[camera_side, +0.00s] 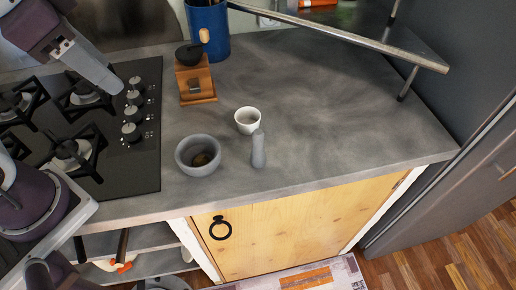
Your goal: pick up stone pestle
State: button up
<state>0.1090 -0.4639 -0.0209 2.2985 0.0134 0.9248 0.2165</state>
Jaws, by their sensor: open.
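The stone pestle (258,150) is a grey, smooth, slim piece standing upright on the grey counter (330,130), near its front edge. The grey stone mortar (183,158) stands to its left, apart from it, with something dark brown inside. My gripper (92,69) is at the upper left, over the stove, well away from the pestle and holding nothing that I can see. Its fingertips do not show clearly.
A white cup (247,121) stands just behind the pestle, close to it. A wooden coffee grinder (194,80) and a blue container (208,30) are farther back. The black stove (145,165) is at left. A metal-edged raised shelf (350,38) spans the back right. The counter right of the pestle is clear.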

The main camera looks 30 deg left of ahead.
jog(key=w+d+f+m+g, duration=0.2)
jog(key=w+d+f+m, duration=0.1)
jog(key=w+d+m, duration=0.45)
jog(key=m+g, duration=0.2)
jog(key=m, duration=0.4)
send_near(258, 132)
jog(key=f, duration=0.3)
jog(key=d+f, duration=0.1)
jog(key=f, duration=0.1)
jog(key=shift+s+f, duration=0.25)
jog(key=shift+m, duration=0.25)
jog(key=f, duration=0.4)
jog(key=w+f, duration=0.1)
jog(key=f, duration=0.1)
jog(key=shift+a+f, duration=0.25)
jog(key=shift+a, duration=0.1)
jog(key=shift+f, duration=0.4)
grip_shut()
